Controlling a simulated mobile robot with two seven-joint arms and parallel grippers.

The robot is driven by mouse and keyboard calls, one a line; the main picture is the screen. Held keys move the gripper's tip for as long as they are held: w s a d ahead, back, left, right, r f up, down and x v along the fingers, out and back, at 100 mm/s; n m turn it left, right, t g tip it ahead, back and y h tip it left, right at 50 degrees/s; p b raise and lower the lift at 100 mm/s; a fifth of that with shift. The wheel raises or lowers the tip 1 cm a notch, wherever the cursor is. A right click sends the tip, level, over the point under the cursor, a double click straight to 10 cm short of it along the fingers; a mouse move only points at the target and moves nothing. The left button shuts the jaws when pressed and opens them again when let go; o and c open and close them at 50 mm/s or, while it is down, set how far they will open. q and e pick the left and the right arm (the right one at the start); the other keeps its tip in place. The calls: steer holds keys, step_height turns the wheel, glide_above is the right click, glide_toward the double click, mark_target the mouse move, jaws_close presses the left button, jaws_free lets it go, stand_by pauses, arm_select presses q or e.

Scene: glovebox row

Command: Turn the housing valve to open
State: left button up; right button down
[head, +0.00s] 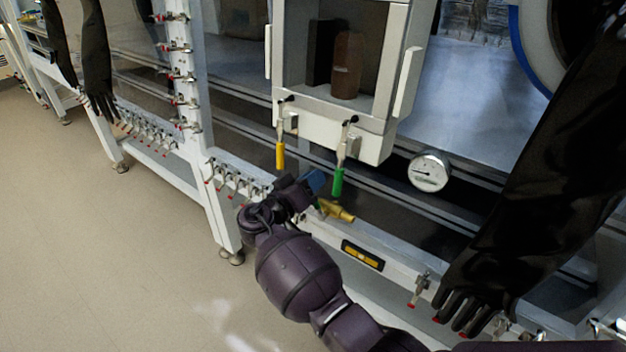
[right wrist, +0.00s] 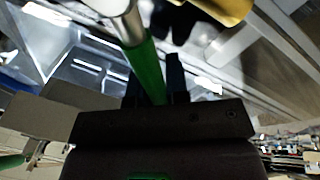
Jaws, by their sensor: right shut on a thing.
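My right gripper (head: 316,182) is just left of and above this body. In the right wrist view the gripper (right wrist: 158,85) is shut on a green valve handle (right wrist: 148,72), with a silver stem (right wrist: 125,22) running up out of the jaws. A yellow part (right wrist: 225,6) beside it looks like the brass body. My left gripper is not in view.
A round gauge (head: 430,171) is to the right. A black glove (head: 540,180) hangs at right. The floor at left is clear.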

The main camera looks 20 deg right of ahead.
steer(key=c, duration=1.1)
jaws_free()
steer(key=v, duration=1)
steer(key=shift+s+a, duration=0.25)
steer(key=shift+a, duration=0.1)
steer(key=shift+c, duration=0.3)
